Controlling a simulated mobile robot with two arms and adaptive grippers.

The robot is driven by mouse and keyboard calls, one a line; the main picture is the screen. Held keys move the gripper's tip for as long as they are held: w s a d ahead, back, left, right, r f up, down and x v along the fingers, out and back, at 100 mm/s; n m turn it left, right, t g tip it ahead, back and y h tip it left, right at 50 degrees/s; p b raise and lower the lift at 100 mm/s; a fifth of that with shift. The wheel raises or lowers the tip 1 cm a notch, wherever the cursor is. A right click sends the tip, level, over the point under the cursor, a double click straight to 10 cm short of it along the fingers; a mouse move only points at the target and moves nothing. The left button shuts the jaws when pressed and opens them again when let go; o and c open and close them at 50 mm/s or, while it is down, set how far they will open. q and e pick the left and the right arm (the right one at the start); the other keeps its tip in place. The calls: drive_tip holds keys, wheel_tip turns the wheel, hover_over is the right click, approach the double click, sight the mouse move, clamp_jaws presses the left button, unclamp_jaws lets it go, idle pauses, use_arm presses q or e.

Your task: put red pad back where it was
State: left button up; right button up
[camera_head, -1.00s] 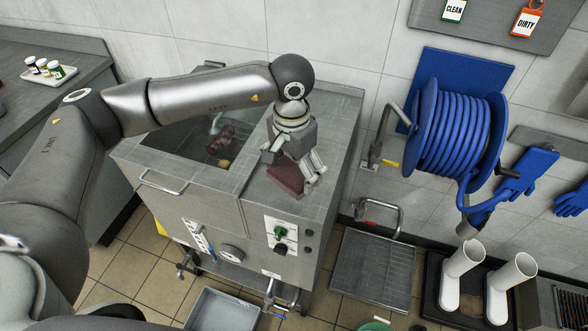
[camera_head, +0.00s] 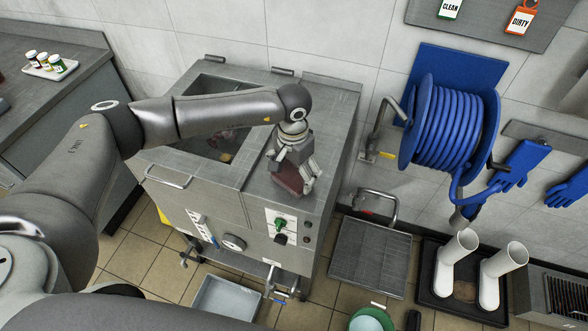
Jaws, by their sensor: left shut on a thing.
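The red pad (camera_head: 287,180) is a dark red block at the right part of the steel mixer's top (camera_head: 262,184). My left gripper (camera_head: 292,184) points down over it and is shut on it, with fingers on both sides. The pad is low over the top or resting on it; I cannot tell which. Part of the pad is hidden behind the fingers. My right gripper is not in view.
The mixer's open tank (camera_head: 212,150) lies left of the pad. Green and black knobs (camera_head: 280,224) are on its front. A blue hose reel (camera_head: 450,125) hangs at the right. White boots (camera_head: 455,262) stand in a black tray. A grey bin (camera_head: 226,298) is on the floor.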

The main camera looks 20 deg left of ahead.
sight(293, 173)
use_arm(q)
drive_tip(key=shift+f, duration=0.15)
drive_tip(key=o, duration=0.7)
drive_tip(key=shift+r, duration=0.4)
drive_tip(key=shift+r+b, duration=2.35)
drive_tip(key=shift+r, duration=3.45)
